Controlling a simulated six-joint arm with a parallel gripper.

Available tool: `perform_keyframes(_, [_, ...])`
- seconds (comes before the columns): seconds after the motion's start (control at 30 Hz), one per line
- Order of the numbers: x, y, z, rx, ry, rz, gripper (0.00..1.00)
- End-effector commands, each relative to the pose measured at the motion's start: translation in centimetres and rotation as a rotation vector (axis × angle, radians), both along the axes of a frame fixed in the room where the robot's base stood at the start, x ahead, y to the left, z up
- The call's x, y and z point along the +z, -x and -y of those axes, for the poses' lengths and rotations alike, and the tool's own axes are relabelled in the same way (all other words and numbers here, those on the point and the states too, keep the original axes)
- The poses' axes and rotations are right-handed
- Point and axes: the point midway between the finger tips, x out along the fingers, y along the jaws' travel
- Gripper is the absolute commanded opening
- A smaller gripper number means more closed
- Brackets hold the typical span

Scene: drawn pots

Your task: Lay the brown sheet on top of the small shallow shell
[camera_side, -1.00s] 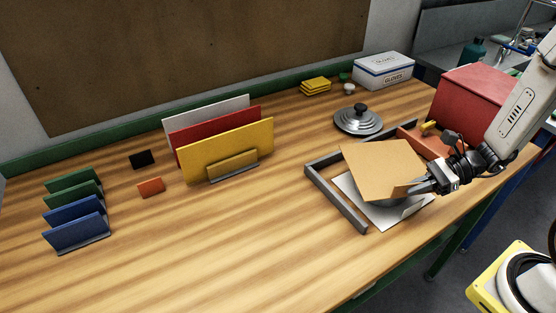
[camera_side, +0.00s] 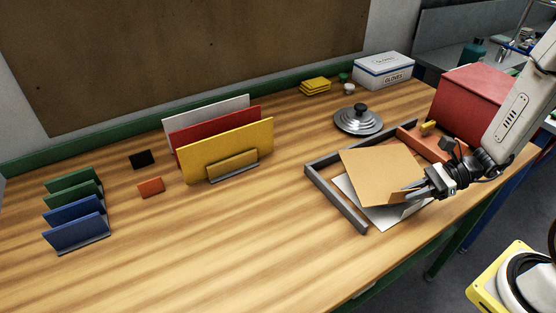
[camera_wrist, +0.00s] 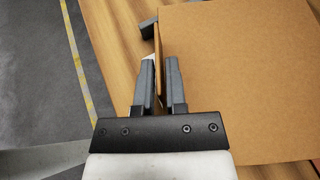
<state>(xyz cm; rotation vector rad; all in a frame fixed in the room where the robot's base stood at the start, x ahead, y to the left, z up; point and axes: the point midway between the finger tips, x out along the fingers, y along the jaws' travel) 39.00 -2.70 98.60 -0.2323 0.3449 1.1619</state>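The brown sheet (camera_side: 378,172) lies nearly flat at the right of the table, with a folded-up flap along its near right edge. The sheet also fills the right of the wrist view (camera_wrist: 240,80). My gripper (camera_side: 410,194) is at that flap, and in the wrist view its two fingers (camera_wrist: 159,75) stand close on either side of the flap, closed on it. The small shallow shell is hidden, apparently under the sheet.
A white sheet (camera_side: 393,219) shows below the brown one, inside a grey raised frame (camera_side: 335,196). A metal lid (camera_side: 358,121) and a red box (camera_side: 473,98) stand behind.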

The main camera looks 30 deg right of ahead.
Motion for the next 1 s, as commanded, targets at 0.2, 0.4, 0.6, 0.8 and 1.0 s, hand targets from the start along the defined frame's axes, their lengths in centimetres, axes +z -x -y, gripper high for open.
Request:
perform_keyframes(0.2, [0.0,0.0,0.0,0.0,0.0,0.001,0.4])
perform_keyframes(0.4, [0.1,0.0,0.0,0.0,0.0,0.001,0.4])
perform_keyframes(0.6, [0.5,0.0,0.0,0.001,0.002,0.002,0.4])
perform_keyframes(0.8, [1.5,0.1,0.6,-0.003,0.003,0.004,0.4])
perform_keyframes(1.0, [2.4,1.1,2.7,-0.003,0.003,0.002,0.4])
